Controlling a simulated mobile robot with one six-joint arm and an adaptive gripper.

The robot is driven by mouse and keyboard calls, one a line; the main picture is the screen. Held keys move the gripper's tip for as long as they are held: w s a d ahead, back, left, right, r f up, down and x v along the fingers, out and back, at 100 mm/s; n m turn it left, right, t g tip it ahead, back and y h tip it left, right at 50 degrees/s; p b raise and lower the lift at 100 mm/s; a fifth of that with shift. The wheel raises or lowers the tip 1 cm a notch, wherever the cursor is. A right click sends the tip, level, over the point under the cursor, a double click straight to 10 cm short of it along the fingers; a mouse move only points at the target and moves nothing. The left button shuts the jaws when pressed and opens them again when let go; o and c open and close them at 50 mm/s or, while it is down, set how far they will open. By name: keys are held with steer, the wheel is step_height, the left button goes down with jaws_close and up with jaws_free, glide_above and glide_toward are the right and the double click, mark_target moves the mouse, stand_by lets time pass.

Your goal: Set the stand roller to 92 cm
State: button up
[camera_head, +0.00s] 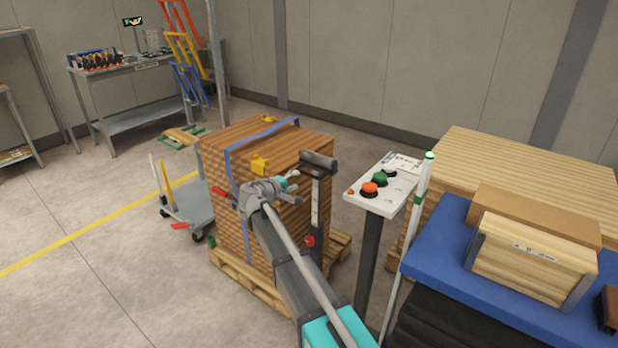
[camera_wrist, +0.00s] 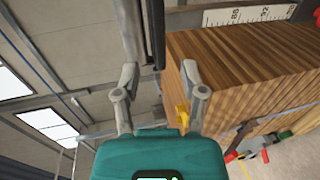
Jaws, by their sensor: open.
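The stand roller stands in front of the strapped wood stack. Its dark roller (camera_head: 318,161) sits level on top of an upright post with a pale scale (camera_head: 316,203) and a red knob (camera_head: 309,240). My gripper (camera_head: 292,181) is just left of the post, a little below the roller. In the wrist view my gripper (camera_wrist: 160,75) is open, with a finger at each side. A dark bar, apparently the roller (camera_wrist: 152,35), runs between and beyond the fingers. Contact cannot be told. A scale strip (camera_wrist: 250,14) with numbers shows at top right; no set height can be read.
The wood stack (camera_head: 250,170) on a pallet is close behind my gripper. A control panel (camera_head: 384,186) on a post stands to the right, beside a blue-topped table (camera_head: 460,275). A small cart (camera_head: 185,205) is to the left. Open floor lies at the left.

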mark_target(308, 175)
steer(key=b+x, duration=0.1)
steer(key=x, duration=0.7)
steer(key=shift+w+d, duration=0.1)
steer(key=shift+w, duration=0.05)
jaws_close()
